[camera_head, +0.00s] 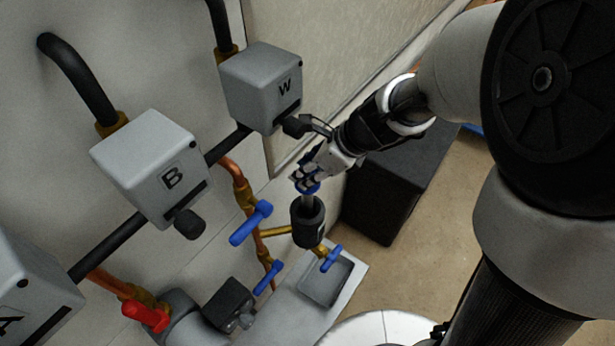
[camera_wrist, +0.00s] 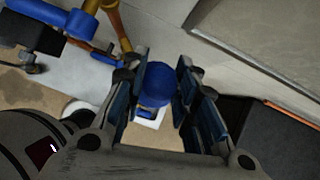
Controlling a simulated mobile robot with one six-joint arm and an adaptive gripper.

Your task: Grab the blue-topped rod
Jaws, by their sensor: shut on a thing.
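The blue-topped rod stands upright in a black cylindrical holder (camera_head: 309,222). My gripper (camera_head: 306,183) comes down from the upper right and is shut on the blue top, which the fingers mostly cover in the head view. My gripper also shows in the wrist view (camera_wrist: 160,92), with a pad on either side of the top. The lower end of the rod is hidden in the holder.
Grey boxes marked W (camera_head: 262,88) and B (camera_head: 152,168) are on the wall at left. A blue valve handle (camera_head: 251,223) and brass pipes are close left of the holder. A grey tray (camera_head: 328,284) lies below. A black box (camera_head: 392,193) stands to the right.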

